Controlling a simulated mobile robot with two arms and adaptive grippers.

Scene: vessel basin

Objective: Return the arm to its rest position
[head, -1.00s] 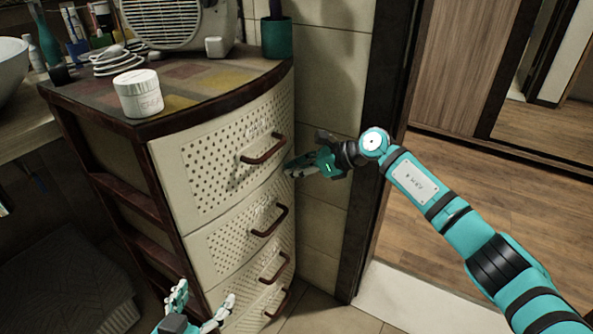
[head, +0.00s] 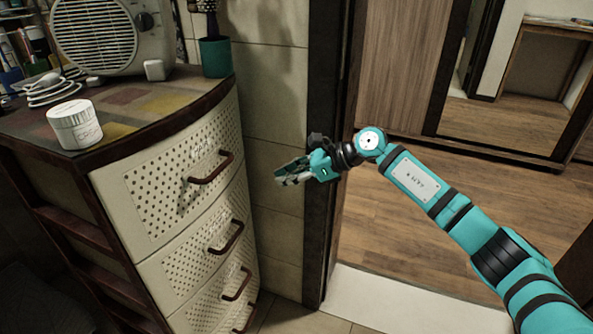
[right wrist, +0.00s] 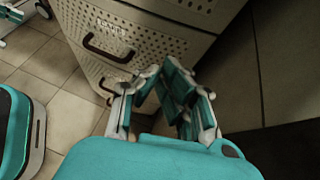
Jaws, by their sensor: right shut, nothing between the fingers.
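My right gripper (head: 282,173) is shut and empty, in the air to the right of the drawer cabinet (head: 172,171). Its fingertips point left, and a gap of tiled wall shows between them and the cabinet. In the right wrist view its fingers (right wrist: 163,75) are close together at the tips, with the cabinet (right wrist: 150,35) beyond them. My right arm reaches in from the lower right of the head view. My left gripper is out of the head view. A teal and white part (right wrist: 12,16) at the top left of the right wrist view may belong to it.
The cabinet's drawers look closed, with brown handles sticking out, such as the top one (head: 211,168). A white jar (head: 75,124), a fan heater (head: 113,35) and a green cup (head: 214,56) stand on top. The doorway and wooden floor (head: 400,235) on the right look clear.

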